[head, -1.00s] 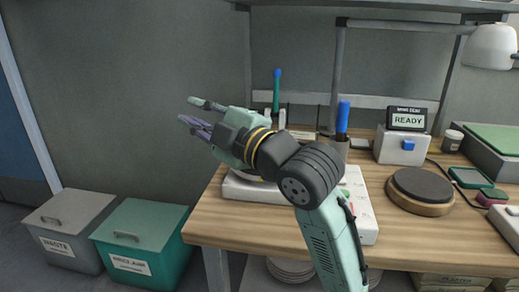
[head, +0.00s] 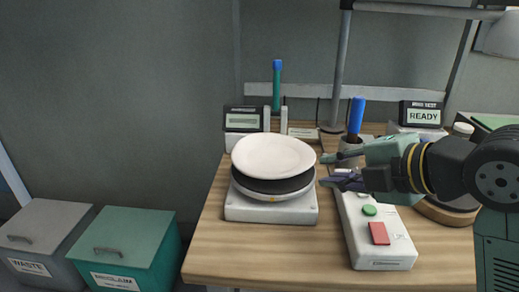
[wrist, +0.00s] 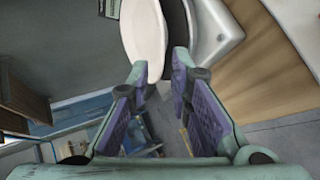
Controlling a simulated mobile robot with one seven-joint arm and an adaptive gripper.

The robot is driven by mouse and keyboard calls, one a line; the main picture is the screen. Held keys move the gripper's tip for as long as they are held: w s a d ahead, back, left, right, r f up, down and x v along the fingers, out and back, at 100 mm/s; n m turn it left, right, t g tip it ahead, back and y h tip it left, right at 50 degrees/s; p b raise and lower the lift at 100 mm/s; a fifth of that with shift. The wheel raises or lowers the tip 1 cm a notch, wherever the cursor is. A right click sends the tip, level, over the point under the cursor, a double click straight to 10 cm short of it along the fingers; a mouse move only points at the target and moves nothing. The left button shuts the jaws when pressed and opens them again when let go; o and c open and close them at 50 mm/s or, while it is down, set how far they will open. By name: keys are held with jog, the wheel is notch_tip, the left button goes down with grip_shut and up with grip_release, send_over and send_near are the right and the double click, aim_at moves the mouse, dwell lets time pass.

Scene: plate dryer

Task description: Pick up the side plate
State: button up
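The white side plate (head: 273,154) lies on a dark round pad (head: 272,184) on top of a white square base (head: 270,212) on the bench. My gripper (head: 327,170) is just right of the plate, pointing left, with one finger above the other. It is open and holds nothing. In the wrist view, the plate (wrist: 143,32) shows ahead of the open gripper (wrist: 160,62), its rim in line with the gap between the fingers. I cannot tell whether a finger touches it.
A white control box (head: 375,252) with green and red buttons lies below my gripper. A cup (head: 350,150) with a blue-handled tool and a small display unit (head: 243,120) stand behind. The bench's front left is clear. Grey and teal bins (head: 125,245) stand at the left.

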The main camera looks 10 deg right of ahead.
aim_at(301, 171)
jog(key=shift+p+x, duration=1.5)
jog(key=shift+x, duration=3.9)
jog(key=shift+s+a+f, duration=0.15)
jog(key=shift+a, duration=0.05)
jog(key=shift+c, duration=0.6)
grip_shut()
